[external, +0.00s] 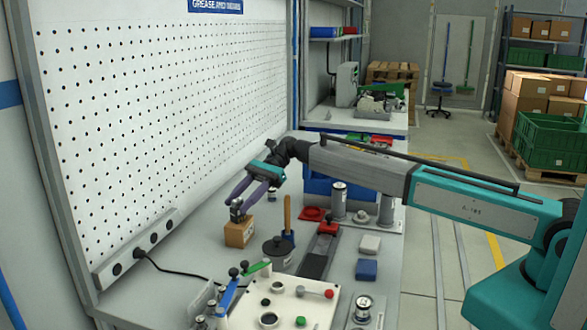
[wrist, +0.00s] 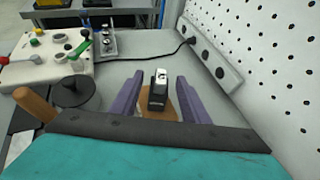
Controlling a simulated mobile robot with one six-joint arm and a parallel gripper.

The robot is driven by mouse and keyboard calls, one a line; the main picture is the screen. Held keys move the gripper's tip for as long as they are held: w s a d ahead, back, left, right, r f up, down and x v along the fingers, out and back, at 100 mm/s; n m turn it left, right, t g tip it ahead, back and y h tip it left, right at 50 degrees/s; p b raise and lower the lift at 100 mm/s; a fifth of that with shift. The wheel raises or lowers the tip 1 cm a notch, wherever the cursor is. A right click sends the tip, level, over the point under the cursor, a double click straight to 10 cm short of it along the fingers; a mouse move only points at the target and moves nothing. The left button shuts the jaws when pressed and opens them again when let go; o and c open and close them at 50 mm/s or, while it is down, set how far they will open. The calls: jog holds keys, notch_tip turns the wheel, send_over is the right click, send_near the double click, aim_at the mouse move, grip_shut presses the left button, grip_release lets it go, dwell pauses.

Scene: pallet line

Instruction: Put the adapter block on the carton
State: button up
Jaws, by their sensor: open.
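The adapter block, a small dark piece with a silvery top, shows in the wrist view (wrist: 157,92) and as a small grey shape in the external view (external: 236,212). It appears upright on top of the small brown carton (external: 239,233), whose tan top shows around it in the wrist view (wrist: 174,108). My gripper (external: 237,205) is open, with its purple fingers pointing down over the carton. In the wrist view the fingers (wrist: 158,85) stand on either side of the block, with gaps on both sides. The block's underside is hidden.
A wooden-handled tool (external: 287,222) and a dark round-lidded pot (external: 278,250) stand right of the carton. A white fixture plate (external: 285,308) with knobs is at the front. The pegboard (external: 160,110) rises close on the left, with a socket strip and black cable along its foot.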

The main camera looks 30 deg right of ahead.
jog(key=shift+v, duration=0.95)
